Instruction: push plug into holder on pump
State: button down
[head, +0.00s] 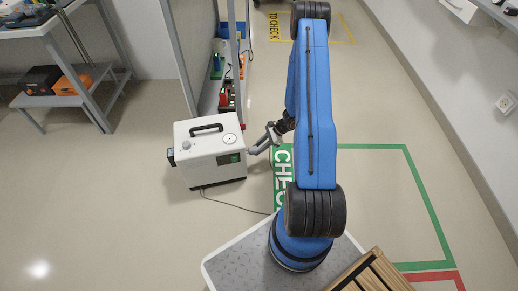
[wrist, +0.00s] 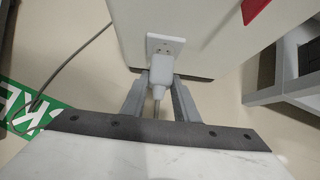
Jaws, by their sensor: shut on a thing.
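The pump (head: 208,160) is a white box with a black top handle and a round gauge, standing on the floor left of my arm. The holder (wrist: 157,43) is a white plate with small dark holes on the pump's face, in the wrist view. The white plug (wrist: 161,72) is between the fingers of my gripper (wrist: 160,84), which is shut on it. The plug's front overlaps the lower part of the holder; I cannot tell whether they touch. In the head view my gripper (head: 257,149) is at the pump's right side, and the plug is too small to make out.
A dark cord (head: 235,205) runs along the floor from the pump toward my base. A shelf rack (head: 228,95) stands behind the pump, and a grey table (head: 70,65) is at left. A wooden slatted crate (head: 372,275) is at the lower right. The green-marked floor area is clear.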

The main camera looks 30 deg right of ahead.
jog(key=shift+w+a, duration=0.3)
jog(key=shift+a, duration=0.5)
dwell(0.9)
jog(key=c, duration=1.3)
grip_release()
jog(key=v, duration=1.7)
jog(key=shift+d, duration=0.2)
jog(key=shift+r, duration=0.15)
